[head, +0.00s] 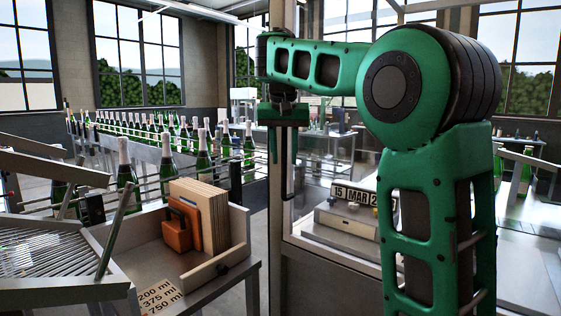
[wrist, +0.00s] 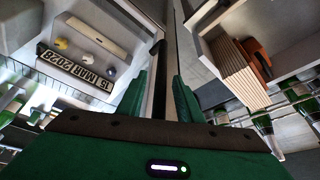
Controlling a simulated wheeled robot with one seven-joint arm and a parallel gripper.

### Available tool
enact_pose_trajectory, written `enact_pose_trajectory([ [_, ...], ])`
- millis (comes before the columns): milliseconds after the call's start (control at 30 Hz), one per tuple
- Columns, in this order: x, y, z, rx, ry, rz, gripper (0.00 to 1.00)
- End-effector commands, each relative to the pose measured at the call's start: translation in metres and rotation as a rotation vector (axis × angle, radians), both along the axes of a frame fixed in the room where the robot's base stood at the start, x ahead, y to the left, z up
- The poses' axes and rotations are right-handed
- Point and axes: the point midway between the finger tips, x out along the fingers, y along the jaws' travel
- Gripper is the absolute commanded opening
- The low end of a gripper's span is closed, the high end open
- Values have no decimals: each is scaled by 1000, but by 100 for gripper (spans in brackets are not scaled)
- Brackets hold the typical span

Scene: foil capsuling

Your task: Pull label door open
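The label door (head: 310,222) is a clear panel in a pale metal frame, and it looks shut. Its handle (head: 290,178) is a dark upright bar near the left edge of the panel. My gripper (head: 283,148) is at the upper part of this handle, pointing down toward it. In the wrist view my gripper (wrist: 160,88) has its two green fingers apart, one on each side of the dark handle (wrist: 158,60). Gaps show between the bar and the fingers, so it looks open around the handle. My arm hides part of the door's right side.
Behind the panel is a label unit with a date plate (head: 365,199) reading 15 MAR. Bottles (head: 126,175) line a conveyor behind. Dark floor shows between tray and cabinet.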

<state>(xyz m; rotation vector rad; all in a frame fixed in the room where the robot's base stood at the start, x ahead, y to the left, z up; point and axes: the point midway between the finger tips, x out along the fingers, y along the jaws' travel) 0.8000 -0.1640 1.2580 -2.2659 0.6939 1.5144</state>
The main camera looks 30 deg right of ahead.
Motion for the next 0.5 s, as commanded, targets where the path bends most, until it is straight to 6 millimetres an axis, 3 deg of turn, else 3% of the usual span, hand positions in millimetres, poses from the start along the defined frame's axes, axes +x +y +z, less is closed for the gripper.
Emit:
enact_pose_trajectory([
  [200, 4, -2, -12, 1, 0, 0, 33],
  [500, 4, -2, -13, 2, 0, 1, 30],
])
